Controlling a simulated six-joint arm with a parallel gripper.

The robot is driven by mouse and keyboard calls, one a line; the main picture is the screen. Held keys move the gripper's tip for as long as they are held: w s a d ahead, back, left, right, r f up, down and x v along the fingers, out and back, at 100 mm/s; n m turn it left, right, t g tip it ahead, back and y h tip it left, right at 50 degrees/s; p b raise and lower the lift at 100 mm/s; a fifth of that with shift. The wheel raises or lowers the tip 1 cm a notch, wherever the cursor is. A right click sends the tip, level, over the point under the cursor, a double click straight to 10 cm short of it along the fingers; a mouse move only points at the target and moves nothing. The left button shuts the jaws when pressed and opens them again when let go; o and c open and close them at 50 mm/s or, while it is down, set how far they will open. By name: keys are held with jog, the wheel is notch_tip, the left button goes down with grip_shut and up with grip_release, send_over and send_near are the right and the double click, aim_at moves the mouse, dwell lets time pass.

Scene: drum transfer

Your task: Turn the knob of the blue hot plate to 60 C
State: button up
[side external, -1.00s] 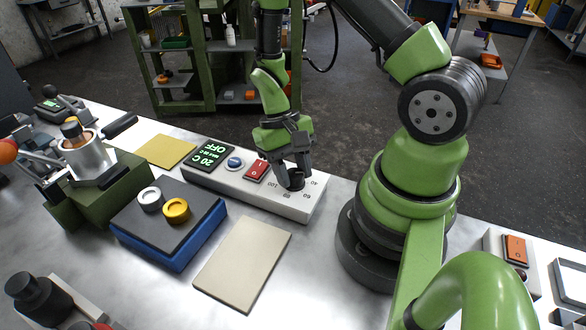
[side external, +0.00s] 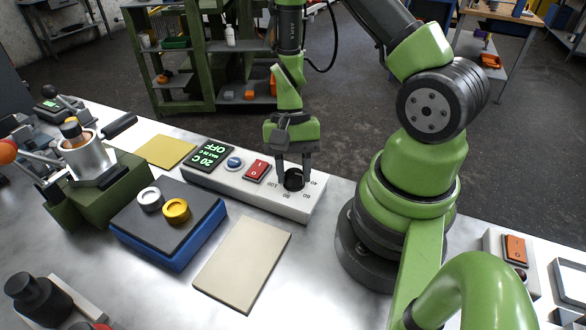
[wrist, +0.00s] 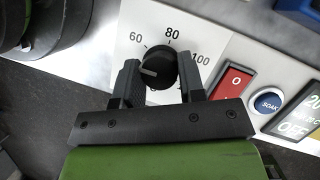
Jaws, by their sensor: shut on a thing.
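The blue hot plate (side external: 150,254) has a dark top carrying a silver ring-like piece (side external: 149,200) and a gold one (side external: 176,210). Its white control box (side external: 225,184) stands behind it, with a display (side external: 208,153) reading 20 C and OFF. The black knob (wrist: 158,72) sits on the dial at the box's right end. My gripper (wrist: 159,80) is shut on the knob, one finger on each side; it also shows from above in the side view (side external: 293,180). The knob's white line points left in the wrist view, below the 60 mark. The lower dial marks are hidden.
A red rocker switch (wrist: 233,82) and a blue SOAK button (wrist: 269,102) sit on the box beside the dial. A beige pad (side external: 242,263) lies in front, and a yellow pad (side external: 165,150) behind the hot plate. A metal vessel on a green stand (side external: 88,160) is at left.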

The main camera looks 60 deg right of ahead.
jog(key=m+t, duration=0.1)
jog(key=m, duration=0.2)
jog(key=m+t, duration=0.1)
jog(key=m, duration=0.2)
jog(key=shift+s+y, duration=0.15)
jog(key=shift+y, duration=0.25)
jog(key=shift+t, duration=0.3)
jog(key=o, duration=0.9)
jog(key=shift+d+r, duration=0.3)
jog(key=shift+r, duration=0.3)
jog(key=shift+v, duration=4.35)
